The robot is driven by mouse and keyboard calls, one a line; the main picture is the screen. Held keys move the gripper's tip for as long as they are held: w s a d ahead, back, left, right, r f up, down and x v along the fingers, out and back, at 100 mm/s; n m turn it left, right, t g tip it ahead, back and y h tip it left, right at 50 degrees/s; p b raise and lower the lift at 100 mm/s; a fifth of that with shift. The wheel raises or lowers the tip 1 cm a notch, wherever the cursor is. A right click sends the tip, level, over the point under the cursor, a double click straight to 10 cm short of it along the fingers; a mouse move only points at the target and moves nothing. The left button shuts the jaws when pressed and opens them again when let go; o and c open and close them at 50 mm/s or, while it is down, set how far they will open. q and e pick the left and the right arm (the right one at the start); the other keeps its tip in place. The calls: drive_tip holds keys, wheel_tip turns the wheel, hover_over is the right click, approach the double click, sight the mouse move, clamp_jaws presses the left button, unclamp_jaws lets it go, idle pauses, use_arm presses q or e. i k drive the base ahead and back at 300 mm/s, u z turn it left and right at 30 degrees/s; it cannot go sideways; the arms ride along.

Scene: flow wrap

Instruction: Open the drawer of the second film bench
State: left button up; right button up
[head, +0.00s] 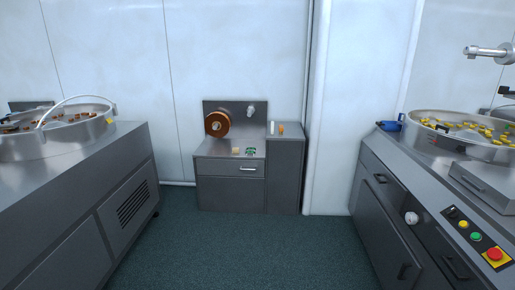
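A grey metal bench (218,193) stands against the far wall, with a brown film roll (218,124) on its upright back panel. I cannot tell from any marking whether it is the second film bench. Below its top is a drawer (222,168) with a bright bar handle (248,169). The drawer front looks flush with the cabinet, so it appears closed. Neither of my grippers shows in the head view.
A taller grey cabinet (286,175) adjoins the bench on the right. A machine (80,190) with a round bowl fills the left. Another machine (400,200) with a bowl and buttons fills the right. The green floor (255,250) between them is clear.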

sight(239, 167)
drive_tip(key=z, duration=0.6)
drive_tip(key=i, duration=4.1)
drive_tip(key=u, duration=0.35)
